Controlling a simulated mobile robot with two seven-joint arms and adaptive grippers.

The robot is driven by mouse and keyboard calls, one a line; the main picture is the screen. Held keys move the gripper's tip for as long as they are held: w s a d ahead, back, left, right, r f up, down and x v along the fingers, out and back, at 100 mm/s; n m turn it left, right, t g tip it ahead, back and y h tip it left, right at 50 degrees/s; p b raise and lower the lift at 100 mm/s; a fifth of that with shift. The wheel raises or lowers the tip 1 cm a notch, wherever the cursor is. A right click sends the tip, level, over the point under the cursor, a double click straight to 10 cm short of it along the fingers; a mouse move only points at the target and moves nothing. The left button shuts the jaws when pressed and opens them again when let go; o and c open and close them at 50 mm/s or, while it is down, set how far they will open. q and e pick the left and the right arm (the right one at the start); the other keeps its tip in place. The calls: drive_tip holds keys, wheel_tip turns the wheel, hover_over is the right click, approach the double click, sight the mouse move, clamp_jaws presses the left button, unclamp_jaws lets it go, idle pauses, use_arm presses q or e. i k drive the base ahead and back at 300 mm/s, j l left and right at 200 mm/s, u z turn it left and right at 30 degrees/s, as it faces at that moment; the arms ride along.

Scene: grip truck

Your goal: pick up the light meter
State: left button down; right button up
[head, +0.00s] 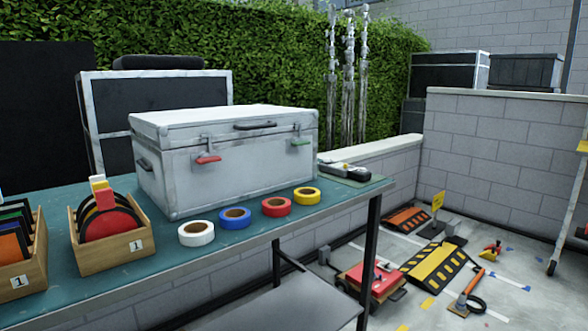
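A small dark grey handheld device with a pale round part, which looks like the light meter (345,168), lies flat at the right end of the green-topped table (247,254). It sits just right of a large silver case (238,170) and behind the yellow tape roll (307,196). It is small in the head view, so its details are hard to tell. Neither of my grippers is in view.
White (197,234), blue (235,218) and red (277,207) tape rolls line the table front. A low block wall (375,150) is behind the table. Ramps (436,266) and a red cart (371,282) are on the floor.

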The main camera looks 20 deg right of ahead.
sight(336, 168)
drive_tip(key=l+u, duration=0.3)
drive_tip(key=l, duration=0.25)
drive_tip(key=k+l+u, duration=0.1)
drive_tip(key=l+u, duration=0.25)
drive_tip(key=l, duration=0.2)
drive_tip(key=l+u, duration=0.1)
drive_tip(key=l, duration=0.3)
drive_tip(key=k+l+u, duration=0.1)
drive_tip(key=l, duration=0.25)
drive_tip(key=k+l+u, duration=0.1)
drive_tip(key=l, duration=0.3)
drive_tip(key=k+l, duration=0.15)
drive_tip(key=l, duration=0.2)
drive_tip(key=k+l, duration=0.1)
drive_tip(key=l, duration=0.3)
drive_tip(key=k+l, duration=0.15)
drive_tip(key=l, duration=0.2)
